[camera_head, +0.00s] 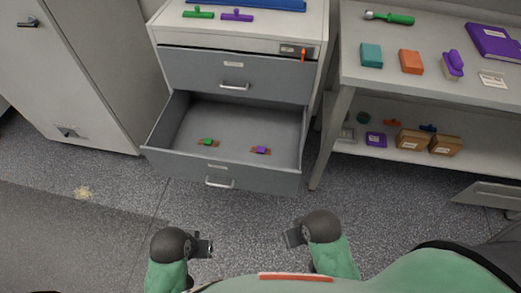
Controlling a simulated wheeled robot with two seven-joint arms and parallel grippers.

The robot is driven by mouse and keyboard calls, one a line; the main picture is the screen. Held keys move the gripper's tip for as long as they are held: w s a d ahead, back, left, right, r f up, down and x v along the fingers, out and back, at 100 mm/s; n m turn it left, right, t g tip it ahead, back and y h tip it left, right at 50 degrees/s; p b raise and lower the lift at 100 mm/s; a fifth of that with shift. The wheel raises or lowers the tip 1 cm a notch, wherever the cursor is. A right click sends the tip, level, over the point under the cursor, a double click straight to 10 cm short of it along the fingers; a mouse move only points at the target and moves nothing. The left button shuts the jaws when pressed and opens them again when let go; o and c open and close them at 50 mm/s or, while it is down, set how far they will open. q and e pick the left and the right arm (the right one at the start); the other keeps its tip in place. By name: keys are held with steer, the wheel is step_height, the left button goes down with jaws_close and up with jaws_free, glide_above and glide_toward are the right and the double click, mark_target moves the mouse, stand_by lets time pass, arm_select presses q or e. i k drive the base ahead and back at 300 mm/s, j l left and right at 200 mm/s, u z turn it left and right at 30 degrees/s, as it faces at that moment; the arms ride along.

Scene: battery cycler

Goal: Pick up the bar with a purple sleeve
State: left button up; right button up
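A bar with a purple sleeve (237,15) lies on top of the grey drawer cabinet, to the right of a similar bar with a green sleeve (198,12). My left gripper (207,248) and my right gripper (290,237) are low in the view, above the floor in front of the open drawer. Both are well apart from the purple-sleeved bar, and nothing shows in them. Their fingers are too small to tell whether they are open or shut.
The cabinet's lower drawer (222,178) is pulled out, with a small green piece (208,141) and a purple piece (261,150) inside. The upper drawer (235,74) is shut. A blue tray (250,4) lies behind the bars. A workbench (430,85) with several objects stands right.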

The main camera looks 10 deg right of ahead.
mark_target(262, 150)
steer(key=k+l, duration=0.1)
steer(key=l, duration=1.15)
steer(key=k+l, duration=0.15)
steer(key=l, duration=0.5)
steer(key=u, duration=0.05)
